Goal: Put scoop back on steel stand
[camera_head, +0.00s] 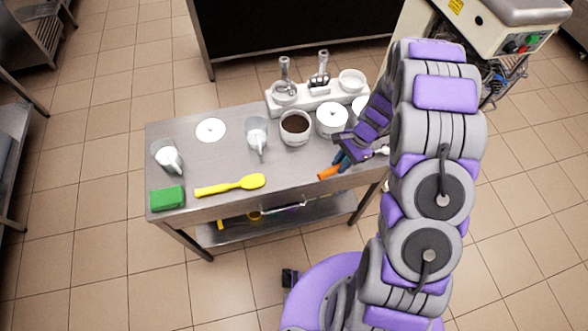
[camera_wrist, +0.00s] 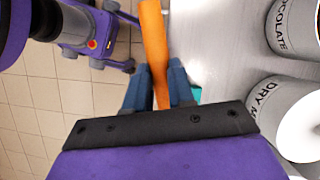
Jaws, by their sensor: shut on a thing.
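My gripper (camera_head: 345,160) is at the front right of the steel table, low over its top. It is shut on an orange handle (camera_head: 328,172), which sticks out to the left. In the wrist view the orange handle (camera_wrist: 153,40) runs between the two blue fingers (camera_wrist: 160,88). The handle's other end is hidden by my gripper, so I cannot tell whether it is the scoop. A small pale metallic piece (camera_head: 381,151) shows right of my gripper. A long pale rack (camera_head: 276,108) at the table's back holds upright metal-handled tools and white cups; I cannot tell which part is the steel stand.
Labelled tubs (camera_wrist: 290,118) sit close on the right in the wrist view. A yellow spatula (camera_head: 230,186), green sponge (camera_head: 167,198) and clear jugs (camera_head: 167,157) are at left.

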